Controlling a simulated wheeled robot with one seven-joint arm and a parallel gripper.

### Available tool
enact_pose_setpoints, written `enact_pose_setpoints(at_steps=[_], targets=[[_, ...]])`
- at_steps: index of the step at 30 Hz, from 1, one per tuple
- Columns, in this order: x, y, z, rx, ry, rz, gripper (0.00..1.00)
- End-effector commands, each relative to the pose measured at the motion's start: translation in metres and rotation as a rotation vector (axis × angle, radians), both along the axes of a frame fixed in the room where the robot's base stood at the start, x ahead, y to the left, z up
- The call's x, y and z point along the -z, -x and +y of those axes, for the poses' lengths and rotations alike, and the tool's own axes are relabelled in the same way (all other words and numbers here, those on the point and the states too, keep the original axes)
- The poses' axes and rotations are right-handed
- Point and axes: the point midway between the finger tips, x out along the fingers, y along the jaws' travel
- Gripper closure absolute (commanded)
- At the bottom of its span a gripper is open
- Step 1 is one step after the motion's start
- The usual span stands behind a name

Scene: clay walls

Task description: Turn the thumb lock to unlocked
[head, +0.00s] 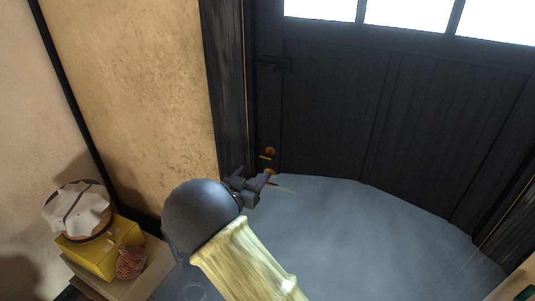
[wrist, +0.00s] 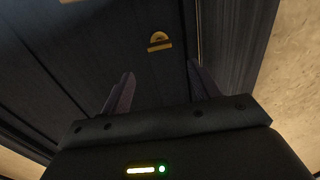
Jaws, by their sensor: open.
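The thumb lock (wrist: 158,41) shows in the wrist view as a small brass half-round piece on the dark door (wrist: 95,50). It lies beyond my fingertips, between them in the picture and a little above. My gripper (wrist: 160,85) is open, with nothing between its two fingers. In the head view my gripper (head: 269,181) is low by the door's left edge, near small brass fittings (head: 270,151). A lower brass piece is partly hidden by my gripper. I cannot tell which way the thumb lock is turned.
A dark door frame (head: 226,90) and a clay wall (head: 150,90) stand left of the door. A dark latch (head: 272,63) sits higher on the door. At lower left a yellow box (head: 108,248) bears a cloth-topped round thing (head: 77,211). The grey floor (head: 350,230) is clear.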

Motion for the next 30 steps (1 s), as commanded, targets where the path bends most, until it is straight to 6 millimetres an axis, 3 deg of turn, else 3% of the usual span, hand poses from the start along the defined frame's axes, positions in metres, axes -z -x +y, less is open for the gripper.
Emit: enact_pose_setpoints(at_steps=[18, 30], targets=[[-0.001, -0.1, -0.039, 0.005, -0.001, -0.001, 0.38], [0.0, -0.109, -0.041, 0.001, 0.0, 0.001, 0.38]])
